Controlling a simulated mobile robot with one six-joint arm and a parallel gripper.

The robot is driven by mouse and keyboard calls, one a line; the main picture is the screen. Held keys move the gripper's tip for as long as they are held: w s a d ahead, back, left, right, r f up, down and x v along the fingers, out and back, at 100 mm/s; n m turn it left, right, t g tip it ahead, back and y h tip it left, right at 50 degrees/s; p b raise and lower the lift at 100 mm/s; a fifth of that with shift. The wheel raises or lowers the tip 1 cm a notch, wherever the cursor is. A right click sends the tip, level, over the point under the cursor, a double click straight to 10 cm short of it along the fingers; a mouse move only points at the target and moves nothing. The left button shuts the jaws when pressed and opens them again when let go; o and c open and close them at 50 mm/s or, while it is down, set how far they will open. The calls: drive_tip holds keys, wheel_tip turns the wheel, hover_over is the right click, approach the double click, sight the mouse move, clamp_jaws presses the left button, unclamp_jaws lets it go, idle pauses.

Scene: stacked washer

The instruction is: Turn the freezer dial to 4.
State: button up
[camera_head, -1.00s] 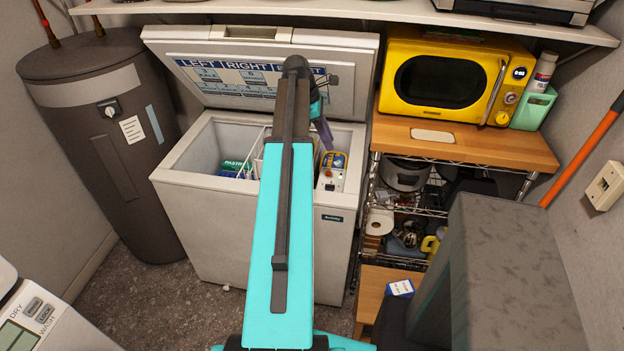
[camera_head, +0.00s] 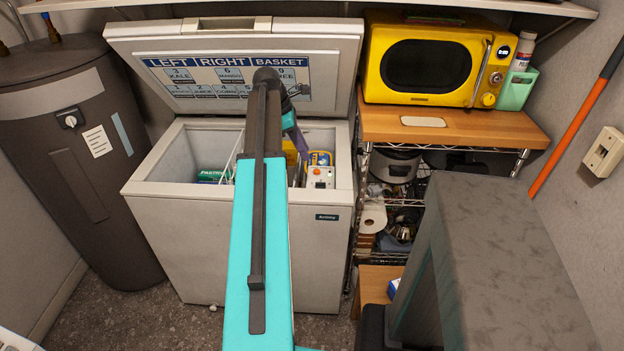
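The white chest freezer (camera_head: 245,230) stands open in the middle, its lid raised with a labelled chart inside. A small white control box (camera_head: 320,177) with a red spot sits inside at the right, near the front rim. It may carry the dial, but its markings are too small to read. My gripper (camera_head: 301,146) hangs over the freezer's opening, left of and above this box, and appears apart from it. My teal arm partly hides the gripper, and its finger gap does not show clearly.
Packages, including a green box (camera_head: 213,175), lie in the freezer. A yellow microwave (camera_head: 425,60) stands on a wooden-topped rack (camera_head: 470,127) to the right. A dark water heater (camera_head: 75,170) stands left. A white shelf (camera_head: 250,8) runs above the lid.

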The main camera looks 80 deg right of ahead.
drive_tip(key=shift+w+a+f, duration=0.1)
drive_tip(key=shift+w+f, duration=0.05)
drive_tip(key=shift+w, duration=0.1)
drive_tip(key=p, duration=0.2)
approach(320, 184)
drive_tip(key=x, duration=0.7)
drive_tip(key=shift+f, duration=0.15)
idle(0.3)
